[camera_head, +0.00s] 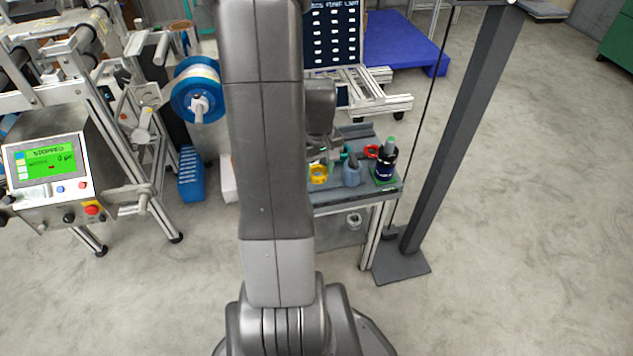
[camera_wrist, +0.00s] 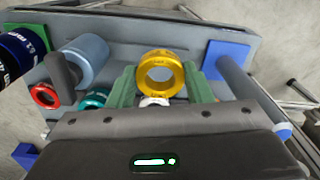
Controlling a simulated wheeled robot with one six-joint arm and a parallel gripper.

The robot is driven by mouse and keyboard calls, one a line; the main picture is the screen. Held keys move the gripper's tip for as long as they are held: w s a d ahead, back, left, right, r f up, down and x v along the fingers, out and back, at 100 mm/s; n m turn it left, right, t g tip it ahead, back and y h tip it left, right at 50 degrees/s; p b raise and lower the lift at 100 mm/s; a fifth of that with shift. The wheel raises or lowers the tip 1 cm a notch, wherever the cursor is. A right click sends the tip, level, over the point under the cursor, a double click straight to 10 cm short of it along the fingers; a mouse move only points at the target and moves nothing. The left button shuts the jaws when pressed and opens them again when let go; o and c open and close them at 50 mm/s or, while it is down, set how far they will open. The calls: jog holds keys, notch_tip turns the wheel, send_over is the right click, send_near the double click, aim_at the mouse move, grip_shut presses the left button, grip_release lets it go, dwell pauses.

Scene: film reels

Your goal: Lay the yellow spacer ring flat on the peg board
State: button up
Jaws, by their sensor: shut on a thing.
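My gripper (camera_wrist: 160,82) is shut on the yellow spacer ring (camera_wrist: 160,70), with a green fingertip on each side. The ring's round hole faces the wrist camera. The ring also shows in the head view (camera_head: 318,173), beside the grey-blue cylinder, partly hidden by my gripper. A grey board-like surface (camera_wrist: 125,50) lies behind the ring in the wrist view, carrying several coloured parts. I cannot tell for sure that it is the peg board. The gap between ring and surface is also unclear.
A red ring (camera_head: 372,151), a grey-blue cylinder (camera_head: 351,174) and a dark bottle (camera_head: 384,165) on a green pad crowd the bench's right end. A teal ring (camera_wrist: 95,98) is left of my fingers. A blue pad (camera_wrist: 216,57) with a post stands to their right.

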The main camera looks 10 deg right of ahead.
aim_at(318, 187)
jog(key=shift+f+b, duration=0.55)
jog(key=shift+f, duration=1.25)
jog(key=shift+f, duration=0.1)
jog(key=o, duration=1)
notch_tip(318, 187, up, 12)
jog(key=p, duration=0.3)
jog(key=shift+p, duration=0.35)
jog(key=shift+o, duration=0.3)
